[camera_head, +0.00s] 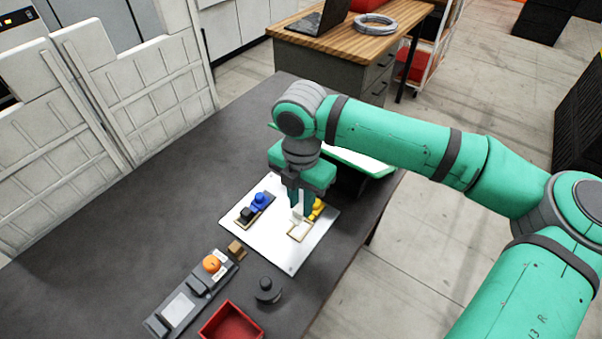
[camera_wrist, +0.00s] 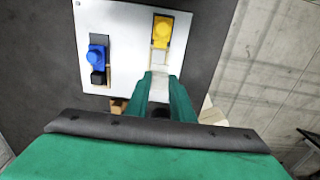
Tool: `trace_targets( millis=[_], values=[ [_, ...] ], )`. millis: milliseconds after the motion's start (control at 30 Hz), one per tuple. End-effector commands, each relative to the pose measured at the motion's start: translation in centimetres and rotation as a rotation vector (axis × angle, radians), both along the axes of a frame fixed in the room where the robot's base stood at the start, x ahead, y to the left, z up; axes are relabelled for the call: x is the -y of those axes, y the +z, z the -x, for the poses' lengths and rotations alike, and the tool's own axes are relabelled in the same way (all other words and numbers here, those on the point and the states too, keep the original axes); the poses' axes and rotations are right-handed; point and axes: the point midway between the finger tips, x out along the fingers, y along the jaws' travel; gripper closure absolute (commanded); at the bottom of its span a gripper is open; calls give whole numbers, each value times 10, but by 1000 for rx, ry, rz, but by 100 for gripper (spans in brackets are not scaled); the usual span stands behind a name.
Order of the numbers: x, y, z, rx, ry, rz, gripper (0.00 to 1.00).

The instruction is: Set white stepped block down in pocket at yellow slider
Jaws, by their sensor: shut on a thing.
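My gripper (camera_head: 300,203) is shut on the white stepped block (camera_head: 296,210), which is mostly hidden between the fingers. In the wrist view my fingers (camera_wrist: 163,82) point toward the pocket (camera_wrist: 159,62) at the yellow slider, and the held block can hardly be told apart from the pale pocket. The yellow slider (camera_wrist: 162,31) is at the pocket's far end; in the head view it (camera_head: 317,208) shows just right of my fingers. The pocket's pale frame (camera_head: 299,232) shows below the fingertips. I cannot tell whether the block touches the pocket floor.
A blue slider (camera_head: 260,199) with a black block (camera_head: 246,214) stands left on the white plate (camera_head: 237,226). A brown block (camera_head: 236,250), a grey tray (camera_head: 196,290) with an orange knob, a dark knobbed part (camera_head: 267,290) and a red bin (camera_head: 230,323) are nearer the camera.

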Motion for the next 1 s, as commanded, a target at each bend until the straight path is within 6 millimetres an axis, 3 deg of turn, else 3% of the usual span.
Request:
trace_targets(
  millis=[267,700,1000],
  values=[
    [0,-7,0,-1,-1,1,100],
    [0,-44,0,-2,-1,-1,100],
    [0,-58,0,-1,0,-1,100]
  ],
)
